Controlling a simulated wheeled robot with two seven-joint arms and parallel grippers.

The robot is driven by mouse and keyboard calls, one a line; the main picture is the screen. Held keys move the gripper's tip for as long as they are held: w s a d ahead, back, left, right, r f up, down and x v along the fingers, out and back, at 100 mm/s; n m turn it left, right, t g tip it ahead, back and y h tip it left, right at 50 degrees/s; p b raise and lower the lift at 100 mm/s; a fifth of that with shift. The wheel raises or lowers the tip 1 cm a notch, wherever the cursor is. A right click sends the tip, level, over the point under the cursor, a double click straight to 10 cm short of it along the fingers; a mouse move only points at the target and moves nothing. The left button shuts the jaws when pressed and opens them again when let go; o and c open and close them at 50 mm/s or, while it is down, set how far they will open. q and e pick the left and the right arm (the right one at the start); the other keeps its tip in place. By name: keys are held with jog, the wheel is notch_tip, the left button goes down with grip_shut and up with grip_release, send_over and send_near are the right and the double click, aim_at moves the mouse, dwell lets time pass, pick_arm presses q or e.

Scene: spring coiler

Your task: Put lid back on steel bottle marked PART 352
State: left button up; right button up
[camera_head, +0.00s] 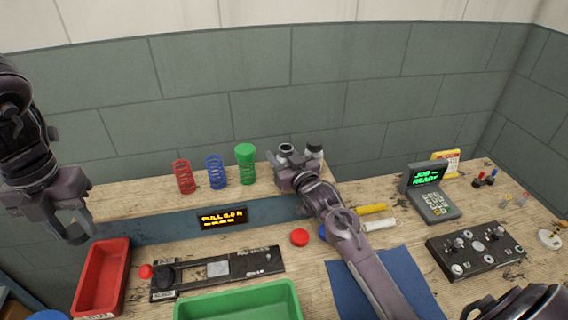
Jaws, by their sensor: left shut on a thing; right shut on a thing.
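My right gripper (295,176) reaches over the back of the bench and is shut on a grey metal piece. Two short grey cylinders show at its tips: one with a dark round top (286,149), one with a lighter body and dark cap (314,151). They look like steel bottles, but the gripper hides their lower parts and I cannot read any PART mark. Which one is gripped is unclear. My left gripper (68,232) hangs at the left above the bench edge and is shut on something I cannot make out. I cannot identify a loose steel lid.
Red (184,177), blue (215,172) and green-capped (245,165) coils stand behind the display (222,218). In front are a red tray (102,275), a green tray (238,303), a red disc (299,237) and a blue mat (352,290). Keypad (436,203) and control box (475,248) stand right.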

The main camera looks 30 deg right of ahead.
jog(key=shift+r, duration=0.1)
